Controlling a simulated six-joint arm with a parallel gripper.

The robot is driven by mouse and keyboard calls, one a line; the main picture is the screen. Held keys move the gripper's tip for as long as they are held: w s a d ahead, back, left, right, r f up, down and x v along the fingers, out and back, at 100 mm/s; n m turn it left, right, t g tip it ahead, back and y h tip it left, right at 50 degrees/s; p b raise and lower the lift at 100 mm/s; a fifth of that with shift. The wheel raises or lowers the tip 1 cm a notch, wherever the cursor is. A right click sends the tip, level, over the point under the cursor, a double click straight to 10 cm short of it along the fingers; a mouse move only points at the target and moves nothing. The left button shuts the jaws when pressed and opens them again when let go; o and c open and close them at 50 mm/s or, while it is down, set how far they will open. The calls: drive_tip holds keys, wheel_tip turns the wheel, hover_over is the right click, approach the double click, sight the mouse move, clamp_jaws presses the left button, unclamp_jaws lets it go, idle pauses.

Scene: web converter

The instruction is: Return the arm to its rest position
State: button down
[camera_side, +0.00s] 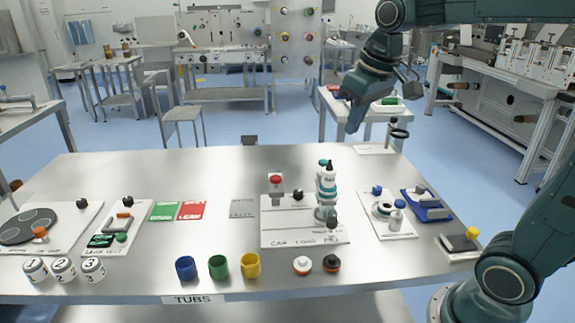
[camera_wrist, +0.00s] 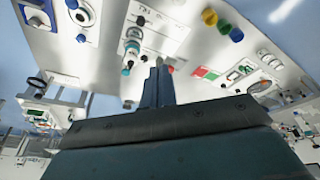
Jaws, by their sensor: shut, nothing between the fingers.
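My gripper (camera_side: 355,116) hangs from my teal arm above the back right of the steel table (camera_side: 130,175). It points down, is shut and holds nothing. In the wrist view my gripper's closed fingers (camera_wrist: 158,88) show at the middle, with the table beyond them, seen at a slant. The gripper is apart from everything on the table. The white-and-teal bottle (camera_side: 326,188) on the white board (camera_side: 285,238) stands below and to its left. My arm's base is at the lower right of the side view.
Blue (camera_side: 186,268), green (camera_side: 218,267) and yellow (camera_side: 250,265) tubs stand along the front edge. A ring stand (camera_side: 392,138) is near the gripper at the back right. A blue tray (camera_side: 427,206) lies at right. Green (camera_side: 164,211) and red (camera_side: 192,210) cards lie left of centre.

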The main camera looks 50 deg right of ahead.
drive_tip(key=s+a+f+t, duration=0.1)
drive_tip(key=s+a+f, duration=0.1)
drive_tip(key=s, duration=0.5)
drive_tip(key=s+a+f+n+t, duration=0.1)
drive_tip(key=s+a+f, duration=0.2)
drive_tip(key=s, duration=0.4)
drive_tip(key=shift+a+y, duration=0.3)
